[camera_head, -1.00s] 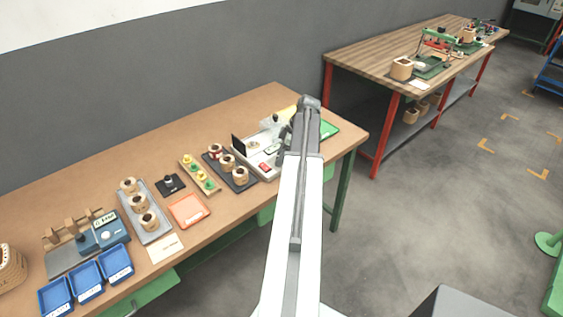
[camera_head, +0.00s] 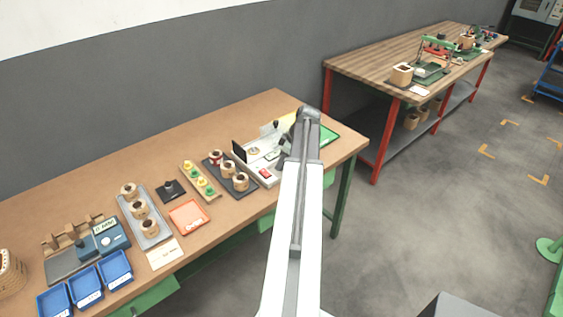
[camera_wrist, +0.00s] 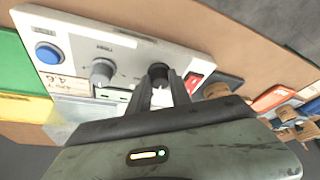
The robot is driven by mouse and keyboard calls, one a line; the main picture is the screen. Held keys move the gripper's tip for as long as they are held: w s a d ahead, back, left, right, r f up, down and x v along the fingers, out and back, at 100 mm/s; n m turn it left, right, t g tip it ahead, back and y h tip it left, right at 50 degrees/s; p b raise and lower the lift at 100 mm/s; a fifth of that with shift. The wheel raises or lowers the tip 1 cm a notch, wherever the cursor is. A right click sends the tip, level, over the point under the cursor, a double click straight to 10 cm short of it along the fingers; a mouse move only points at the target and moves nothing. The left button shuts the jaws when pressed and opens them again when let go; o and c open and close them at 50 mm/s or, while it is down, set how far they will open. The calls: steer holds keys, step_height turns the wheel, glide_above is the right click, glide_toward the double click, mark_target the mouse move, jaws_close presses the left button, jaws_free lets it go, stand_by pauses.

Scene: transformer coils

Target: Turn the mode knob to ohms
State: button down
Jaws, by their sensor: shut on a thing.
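A light grey tester panel fills the upper part of the wrist view (camera_wrist: 125,48). It carries a blue button (camera_wrist: 48,53), a grey knob (camera_wrist: 102,71), a black knob (camera_wrist: 158,70) and a red switch (camera_wrist: 193,82). My gripper (camera_wrist: 161,80) is shut on the black knob, with one finger on each side of it. The labels are too small to read, so I cannot tell the knob's setting. In the head view the tester (camera_head: 266,171) stands near the table's right end, and my arm hides part of it and the gripper.
A dark tray of coils (camera_head: 243,186) stands left of the tester. An orange tray (camera_head: 189,215), a grey coil tray (camera_head: 152,236) and blue bins (camera_head: 88,286) lie farther left. A green mat (camera_head: 327,136) is at the right end. The brown tabletop is clear at the back left.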

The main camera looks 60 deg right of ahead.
steer(key=m, duration=0.1)
steer(key=m+h, duration=0.1)
steer(key=m, duration=0.2)
steer(key=shift+s+a+m+h, duration=0.1)
steer(key=shift+a+m+h, duration=0.2)
steer(key=shift+h, duration=0.1)
steer(key=m+h, duration=0.1)
steer(key=m, duration=0.3)
steer(key=shift+m+g+h, duration=0.3)
steer(key=shift+h, duration=0.1)
steer(key=c, duration=1.2)
jaws_free()
steer(key=p+v, duration=0.7)
steer(key=shift+r, duration=0.35)
